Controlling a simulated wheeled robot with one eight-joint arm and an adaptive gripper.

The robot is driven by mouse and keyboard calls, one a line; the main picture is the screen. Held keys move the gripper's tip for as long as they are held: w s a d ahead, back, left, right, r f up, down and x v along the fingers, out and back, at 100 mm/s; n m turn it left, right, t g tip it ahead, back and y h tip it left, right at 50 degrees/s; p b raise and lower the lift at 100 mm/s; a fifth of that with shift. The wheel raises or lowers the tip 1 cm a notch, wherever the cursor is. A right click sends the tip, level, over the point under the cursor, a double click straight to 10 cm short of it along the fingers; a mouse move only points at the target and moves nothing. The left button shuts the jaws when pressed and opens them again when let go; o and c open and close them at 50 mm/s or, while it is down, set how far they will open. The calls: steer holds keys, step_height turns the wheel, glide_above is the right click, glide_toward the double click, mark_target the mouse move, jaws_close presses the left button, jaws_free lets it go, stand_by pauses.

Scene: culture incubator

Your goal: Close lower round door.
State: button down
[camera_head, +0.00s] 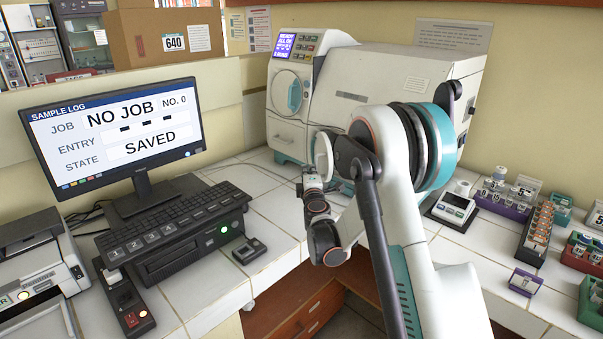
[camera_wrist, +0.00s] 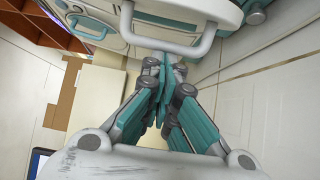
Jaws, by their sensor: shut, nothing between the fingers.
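The white incubator (camera_head: 375,78) stands at the back of the bench. My arm hides much of the incubator's lower part.
A monitor (camera_head: 118,132) and keyboard (camera_head: 172,222) stand on the left. A small scale (camera_head: 452,208) and racks of vials (camera_head: 507,193) stand on the right. The tiled bench in front of the incubator is mostly clear. Its front edge has drawers (camera_head: 300,318) below.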

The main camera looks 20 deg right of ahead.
steer(key=s+d+n+y+b, duration=0.1)
steer(key=d+n+y, duration=0.2)
steer(key=d, duration=0.8)
steer(key=shift+y, duration=0.8)
